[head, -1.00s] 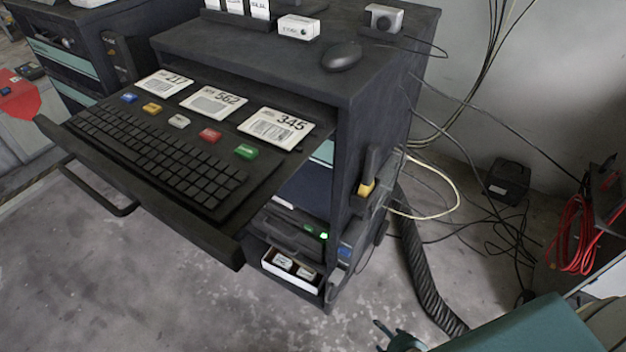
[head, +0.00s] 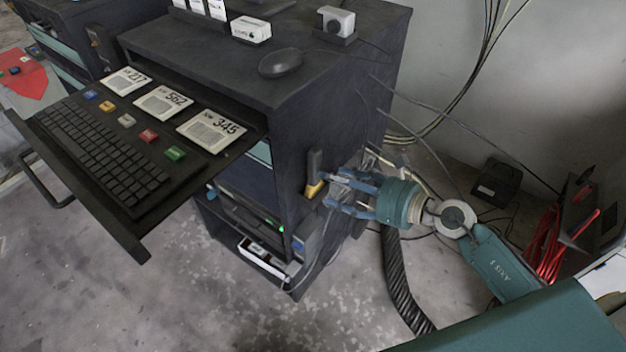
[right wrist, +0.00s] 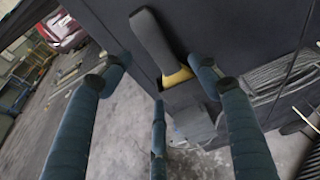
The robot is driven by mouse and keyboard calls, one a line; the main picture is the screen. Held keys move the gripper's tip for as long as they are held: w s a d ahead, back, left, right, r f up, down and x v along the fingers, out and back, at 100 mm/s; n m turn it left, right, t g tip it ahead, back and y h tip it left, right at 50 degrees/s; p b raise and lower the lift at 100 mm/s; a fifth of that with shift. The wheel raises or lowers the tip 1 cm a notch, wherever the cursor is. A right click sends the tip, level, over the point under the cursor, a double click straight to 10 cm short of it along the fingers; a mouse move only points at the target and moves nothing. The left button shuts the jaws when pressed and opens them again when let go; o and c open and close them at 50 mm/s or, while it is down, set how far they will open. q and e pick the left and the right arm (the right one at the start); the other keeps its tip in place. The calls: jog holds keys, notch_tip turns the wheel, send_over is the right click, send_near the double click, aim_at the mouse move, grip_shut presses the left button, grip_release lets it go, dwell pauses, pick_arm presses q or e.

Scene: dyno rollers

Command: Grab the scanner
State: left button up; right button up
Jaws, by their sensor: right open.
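The scanner (head: 315,174), black with a yellow part, is upright on the right side of the dark cabinet. It also shows in the right wrist view (right wrist: 152,42), its dark body above a yellow band and a grey part. My right gripper (head: 335,190) is just right of the scanner, its fingers pointing at it. In the right wrist view the gripper (right wrist: 160,78) has its blue fingers spread, with the scanner's lower part between the tips and nothing held. Contact cannot be told. My left gripper is not in view.
The cabinet (head: 300,110) has a pulled-out keyboard tray (head: 130,235) at left. A mouse (head: 281,63) and a small white box (head: 250,30) are on top. Loose cables (head: 420,125) and a black ribbed hose (head: 398,285) lie behind and below my right arm.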

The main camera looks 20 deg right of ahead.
aim_at(314, 176)
jog(key=w+a+p, duration=0.2)
jog(key=w+a, duration=0.1)
jog(key=w, duration=0.2)
jog(key=shift+a+f, duration=0.3)
jog(key=shift+f, duration=0.15)
jog(key=shift+s, duration=0.1)
jog(key=shift+c, duration=0.8)
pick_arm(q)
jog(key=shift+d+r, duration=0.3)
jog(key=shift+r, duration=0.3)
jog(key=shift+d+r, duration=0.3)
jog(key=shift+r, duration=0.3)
pick_arm(e)
grip_shut()
